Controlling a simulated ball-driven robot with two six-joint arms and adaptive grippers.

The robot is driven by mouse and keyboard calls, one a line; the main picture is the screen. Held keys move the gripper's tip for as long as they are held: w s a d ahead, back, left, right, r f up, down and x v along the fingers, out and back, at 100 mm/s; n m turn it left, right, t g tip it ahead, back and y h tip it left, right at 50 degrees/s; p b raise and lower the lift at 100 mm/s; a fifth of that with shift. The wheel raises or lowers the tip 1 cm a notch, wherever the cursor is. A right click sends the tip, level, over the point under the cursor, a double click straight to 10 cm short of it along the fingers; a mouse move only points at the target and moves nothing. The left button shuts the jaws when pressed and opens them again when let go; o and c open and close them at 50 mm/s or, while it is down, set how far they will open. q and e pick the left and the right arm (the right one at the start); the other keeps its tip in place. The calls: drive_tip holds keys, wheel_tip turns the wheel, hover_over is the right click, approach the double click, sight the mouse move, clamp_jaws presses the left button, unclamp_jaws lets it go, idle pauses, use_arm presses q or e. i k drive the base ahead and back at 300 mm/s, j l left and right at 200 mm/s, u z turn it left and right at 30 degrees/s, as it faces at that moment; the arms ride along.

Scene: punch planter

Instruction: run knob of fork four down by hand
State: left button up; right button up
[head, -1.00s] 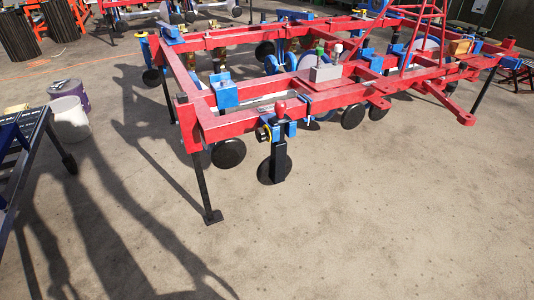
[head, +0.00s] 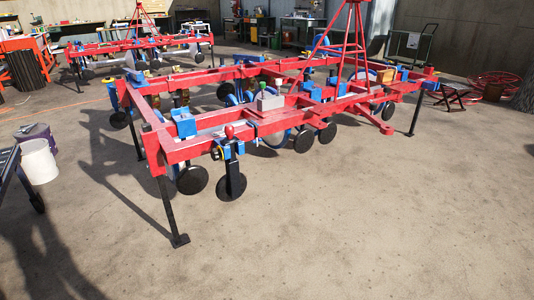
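The red planter frame (head: 190,148) stands on black legs in the upper middle of the head view. A red knob (head: 229,131) sits on top of a blue bracket at the frame's near beam. Below it hangs a black fork (head: 236,179) with a dark disc wheel (head: 224,190) close to the floor. I cannot read any number, so which fork is four cannot be told. Neither of my grippers shows.
A white bucket (head: 39,161) and a purple drum (head: 35,133) stand at the left. One planter leg's foot (head: 179,240) reaches forward on the floor. The concrete floor (head: 370,220) in front and to the right is clear. A folding stool (head: 454,95) stands behind right.

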sight(215, 155)
drive_tip(key=j+z, duration=0.1)
drive_tip(key=z, duration=2.55)
drive_tip(key=k+j, duration=0.15)
drive_tip(key=j, duration=0.3)
drive_tip(key=k+j+z, duration=0.15)
drive_tip(key=j, duration=0.3)
drive_tip(key=k+j, duration=0.25)
drive_tip(key=j, duration=0.15)
drive_tip(key=k+j+z, duration=0.1)
drive_tip(key=j, duration=0.35)
drive_tip(key=k+j+z, duration=0.1)
drive_tip(key=k+j, duration=0.45)
drive_tip(key=j, duration=0.25)
drive_tip(key=i+z, duration=0.05)
